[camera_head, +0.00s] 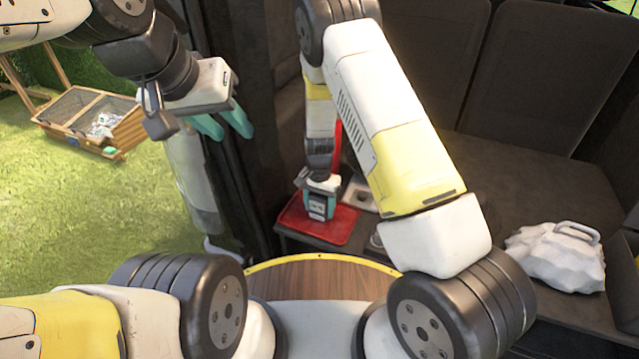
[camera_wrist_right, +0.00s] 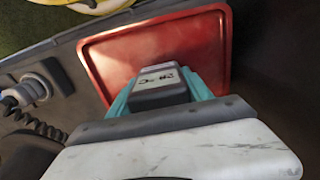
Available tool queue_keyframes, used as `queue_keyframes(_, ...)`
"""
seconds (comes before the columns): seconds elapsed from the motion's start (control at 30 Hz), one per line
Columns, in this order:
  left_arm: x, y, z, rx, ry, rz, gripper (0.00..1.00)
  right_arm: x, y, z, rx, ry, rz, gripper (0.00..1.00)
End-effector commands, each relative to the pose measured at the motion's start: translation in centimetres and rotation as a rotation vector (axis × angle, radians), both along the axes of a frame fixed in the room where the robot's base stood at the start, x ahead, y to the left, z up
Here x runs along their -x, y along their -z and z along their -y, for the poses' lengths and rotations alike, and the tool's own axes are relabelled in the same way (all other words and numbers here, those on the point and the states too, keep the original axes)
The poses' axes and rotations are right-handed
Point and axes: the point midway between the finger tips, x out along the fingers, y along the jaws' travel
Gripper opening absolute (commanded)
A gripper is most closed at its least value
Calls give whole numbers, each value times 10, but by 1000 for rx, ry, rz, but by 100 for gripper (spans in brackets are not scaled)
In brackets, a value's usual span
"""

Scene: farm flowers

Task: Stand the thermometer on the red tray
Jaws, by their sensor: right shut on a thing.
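The thermometer, a small dark grey block with a pale marked face (camera_head: 317,207), is between the teal fingers of my right gripper (camera_head: 320,200). In the right wrist view the thermometer (camera_wrist_right: 158,88) sits between both fingers of the right gripper (camera_wrist_right: 160,93), in front of the red tray (camera_wrist_right: 118,55). The red tray (camera_head: 345,226) lies flat on a dark surface, and the thermometer appears upright over its left part. I cannot tell whether its base touches the tray. My left gripper (camera_head: 224,124) is open and empty, up at the left, away from the tray.
A white lumpy bag-like thing with a handle (camera_head: 556,256) rests on the dark surface at right. A wooden crate (camera_head: 125,133) stands on the grass at far left. A coiled cord (camera_wrist_right: 40,125) hangs left of the tray. The tray's right part is bare.

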Motion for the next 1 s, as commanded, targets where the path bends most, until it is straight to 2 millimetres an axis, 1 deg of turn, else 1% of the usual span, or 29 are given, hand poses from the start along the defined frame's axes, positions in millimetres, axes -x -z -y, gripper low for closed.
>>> queue_keyframes(0.03,0,0,0,0,0,0,36,0,1,0,0,0,0,64)
queue_keyframes(0.1,0,0,0,0,0,0,36,0,0,0,0,0,0,78)
queue_keyframes(0.13,0,0,0,0,0,0,36,0,0,0,0,0,0,80)
queue_keyframes(0.43,0,0,0,0,0,0,36,0,-1,0,0,0,0,80)
queue_keyframes(0.53,0,0,0,0,0,0,36,0,-7,0,0,0,1,80)
queue_keyframes(0.67,0,0,0,0,0,0,36,-1,-28,-1,-2,-1,3,80)
queue_keyframes(0.9,0,0,0,0,0,0,36,-1,-81,-1,-2,0,4,80)
queue_keyframes(1.0,0,0,0,0,0,0,36,0,-99,-1,-2,-2,3,80)
